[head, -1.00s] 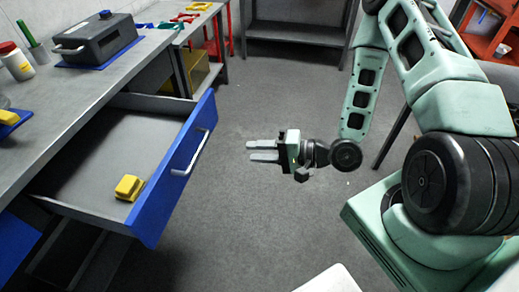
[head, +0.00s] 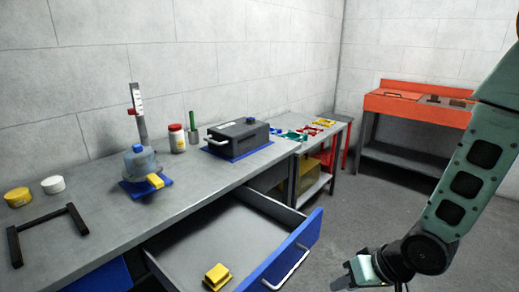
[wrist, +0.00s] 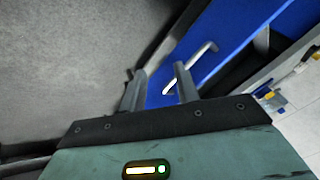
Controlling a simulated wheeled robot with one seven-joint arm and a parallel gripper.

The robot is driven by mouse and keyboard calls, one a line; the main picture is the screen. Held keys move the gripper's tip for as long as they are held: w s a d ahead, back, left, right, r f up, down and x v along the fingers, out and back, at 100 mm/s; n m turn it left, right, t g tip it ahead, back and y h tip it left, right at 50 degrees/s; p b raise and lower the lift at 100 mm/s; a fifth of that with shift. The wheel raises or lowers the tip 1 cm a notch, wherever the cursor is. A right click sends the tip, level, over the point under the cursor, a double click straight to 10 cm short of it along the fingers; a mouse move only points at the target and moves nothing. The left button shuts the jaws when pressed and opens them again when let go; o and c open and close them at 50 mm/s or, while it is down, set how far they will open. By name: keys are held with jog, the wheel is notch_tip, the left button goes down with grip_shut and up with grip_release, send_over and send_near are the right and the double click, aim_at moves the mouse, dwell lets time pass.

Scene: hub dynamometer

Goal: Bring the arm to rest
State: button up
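My gripper (wrist: 160,70) shows in the wrist view with its two fingers apart and nothing between them. In the head view my gripper hangs at the bottom edge, right of the open drawer, with its fingers cut off by the frame. The open drawer (head: 308,238) has a blue front and a pale handle (head: 288,270). The blue front also shows beyond the fingers in the wrist view (wrist: 225,40). I cannot see contact between my gripper and the drawer.
A yellow block (head: 217,276) lies in the drawer. The workbench (head: 100,225) carries a dark lidded box (head: 238,136), a blue-based device (head: 138,165), jars and a black frame (head: 48,230). An orange bench (head: 400,104) stands at the back right. The floor (head: 370,205) between is clear.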

jog(key=s+a+r+n+g+h+p, duration=0.1)
jog(key=s+a+r+n+g+h, duration=0.1)
jog(key=s+r, duration=0.6)
jog(key=s+a+r+n+g+h+p, duration=0.1)
jog(key=s+a+r+n+h+p, duration=0.1)
jog(key=s+r, duration=0.7)
jog(key=shift+a+r+n+g, duration=0.4)
jog(key=shift+a+r+n, duration=0.1)
jog(key=shift+r+n, duration=0.35)
